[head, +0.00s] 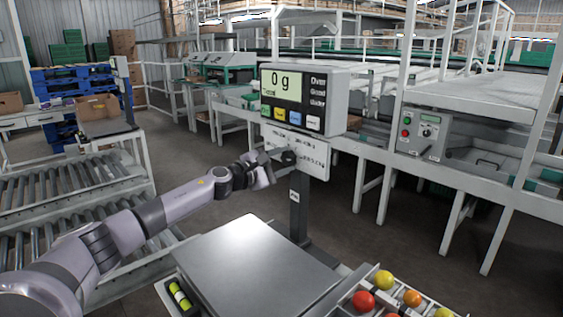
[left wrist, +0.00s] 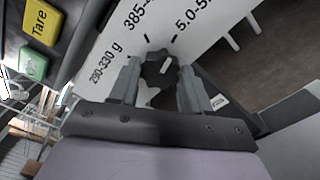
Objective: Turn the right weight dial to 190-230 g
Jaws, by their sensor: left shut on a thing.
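A dark lobed weight dial (left wrist: 160,69) sits on a white panel below the scale display. It also shows in the head view (head: 289,157), partly hidden by my gripper. My left gripper (left wrist: 158,82) has a finger on each side of the dial and is shut on it. In the head view the left gripper (head: 275,163) reaches the panel from the left. Printed ranges around the dial include what looks like 290-330 g and a partly hidden one starting with 385. Which range the dial points at is unclear. My right gripper is not in view.
The scale display (head: 283,84) reads 0 g, with coloured buttons below, including a yellow Tare button (left wrist: 43,21). A bare weighing plate (head: 258,268) lies in front. Tomatoes sit in a divided tray (head: 330,301) at lower right. A roller conveyor (head: 75,185) stands left.

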